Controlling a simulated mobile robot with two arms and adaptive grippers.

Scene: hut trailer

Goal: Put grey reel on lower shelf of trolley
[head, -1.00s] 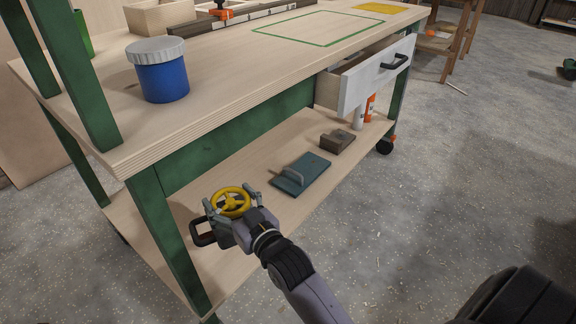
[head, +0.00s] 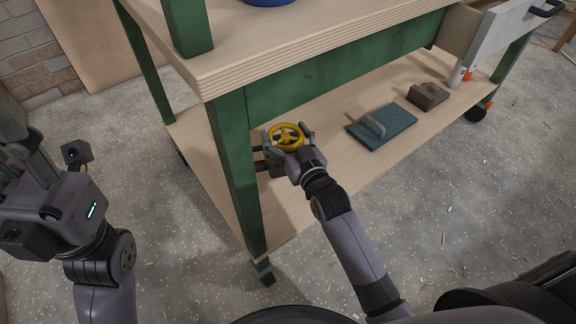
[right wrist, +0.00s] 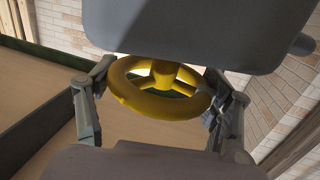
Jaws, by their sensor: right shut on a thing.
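My right gripper (head: 287,138) is shut on a yellow spoked wheel (head: 289,130), holding it over the near-left part of the trolley's lower shelf (head: 325,163). In the right wrist view the yellow wheel (right wrist: 160,88) sits between the two fingers, one at each side of its rim. I cannot tell whether it touches the shelf. No separate grey reel can be made out; the held thing looks yellow. My left gripper (head: 25,150) is at the left edge of the head view, away from the trolley, its fingers partly cut off.
A teal float with a handle (head: 397,118) and a brown block (head: 428,95) lie farther along the lower shelf. A dark thing with reddish parts (head: 260,160) shows beside my right gripper, partly hidden. A green trolley leg (head: 236,175) stands close left. An open drawer (head: 492,35) juts out at upper right.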

